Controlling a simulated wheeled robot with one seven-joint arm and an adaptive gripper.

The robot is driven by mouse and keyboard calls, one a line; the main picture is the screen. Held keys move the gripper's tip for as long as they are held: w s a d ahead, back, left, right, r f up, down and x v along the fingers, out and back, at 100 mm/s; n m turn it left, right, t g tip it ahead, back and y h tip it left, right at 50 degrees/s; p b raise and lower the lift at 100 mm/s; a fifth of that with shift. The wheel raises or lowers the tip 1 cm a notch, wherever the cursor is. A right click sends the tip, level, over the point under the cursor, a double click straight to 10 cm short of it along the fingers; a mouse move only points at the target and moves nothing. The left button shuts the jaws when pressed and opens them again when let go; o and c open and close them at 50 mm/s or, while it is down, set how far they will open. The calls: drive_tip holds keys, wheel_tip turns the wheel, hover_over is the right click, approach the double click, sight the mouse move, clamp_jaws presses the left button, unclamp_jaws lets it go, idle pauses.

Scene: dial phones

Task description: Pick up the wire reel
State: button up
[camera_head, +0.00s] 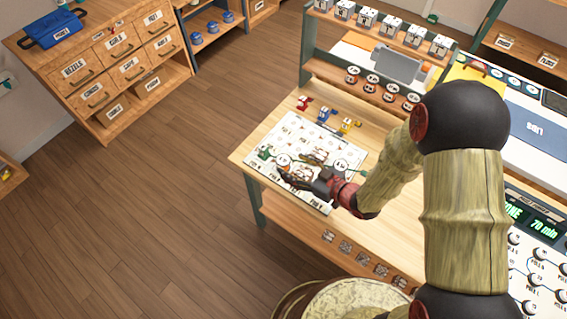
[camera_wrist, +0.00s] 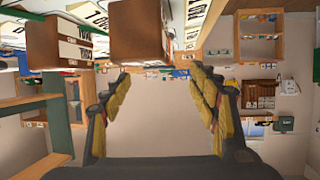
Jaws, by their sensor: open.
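My gripper (camera_head: 296,177) hangs over the white printed mat (camera_head: 284,123) on the wooden workbench. In the wrist view its two yellow-padded fingers (camera_wrist: 158,76) are spread apart with nothing between them. No item can be surely told as the wire reel. Small round-topped pieces with white labels lie on the mat, one left of centre (camera_head: 283,160) and one at its right (camera_head: 341,165). Dark brown coiled-looking pieces (camera_head: 318,156) lie between them, partly covered by my gripper. Several round labelled pieces (camera_head: 371,83) stand on the bench's wooden ledge.
Red, blue and yellow small parts (camera_head: 324,114) lie along the mat's back edge. A control panel (camera_head: 535,235) is at right. The floor (camera_head: 130,215) at left is clear.

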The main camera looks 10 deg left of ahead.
sight(284, 160)
drive_tip(key=b+x, duration=0.1)
drive_tip(key=x, duration=0.5)
drive_tip(key=shift+d+b, duration=0.1)
drive_tip(key=shift+b, duration=0.25)
drive_tip(key=shift+w+a+f, duration=0.1)
drive_tip(key=shift+w+a, duration=0.1)
drive_tip(key=shift+a, duration=0.05)
drive_tip(key=shift+c, duration=0.9)
drive_tip(key=c, duration=1.1)
drive_tip(key=shift+c, duration=0.2)
